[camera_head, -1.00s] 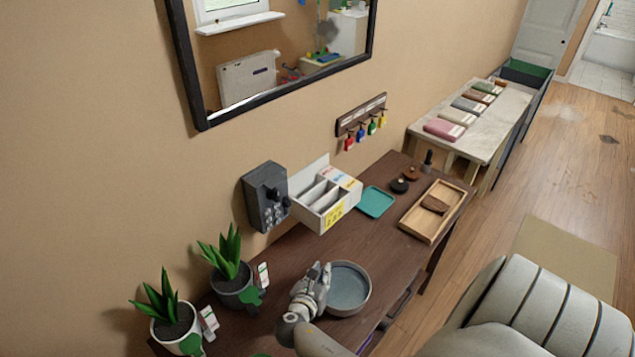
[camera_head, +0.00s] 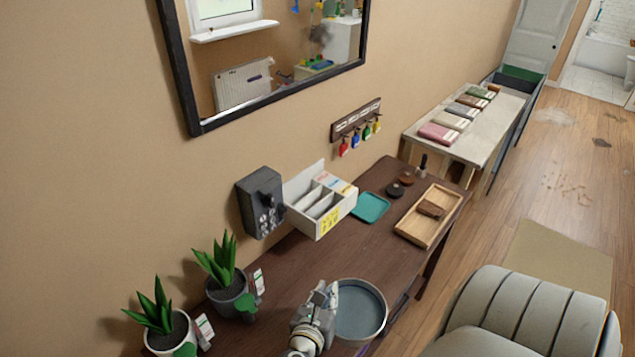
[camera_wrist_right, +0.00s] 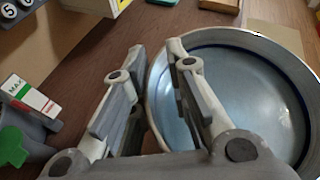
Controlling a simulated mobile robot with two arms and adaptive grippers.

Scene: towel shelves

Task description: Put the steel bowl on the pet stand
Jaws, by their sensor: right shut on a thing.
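The steel bowl (camera_head: 362,308) is round and grey-blue inside with a pale rim. It shows at the front edge of the dark table in the head view and fills the right of the right wrist view (camera_wrist_right: 240,95). My right gripper (camera_head: 322,300) is shut on the bowl's left rim, with one finger inside and one outside; its fingers also show in the wrist view (camera_wrist_right: 150,85). I cannot tell whether the bowl is clear of the tabletop. I see no pet stand in either view. My left gripper is not in view.
On the dark table (camera_head: 300,260) stand two potted plants (camera_head: 228,275) (camera_head: 165,320), left of the gripper. A white organiser (camera_head: 320,205), teal tray (camera_head: 370,207) and wooden tray (camera_head: 430,215) lie farther back. A grey armchair (camera_head: 530,315) stands at right; floor beyond is open.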

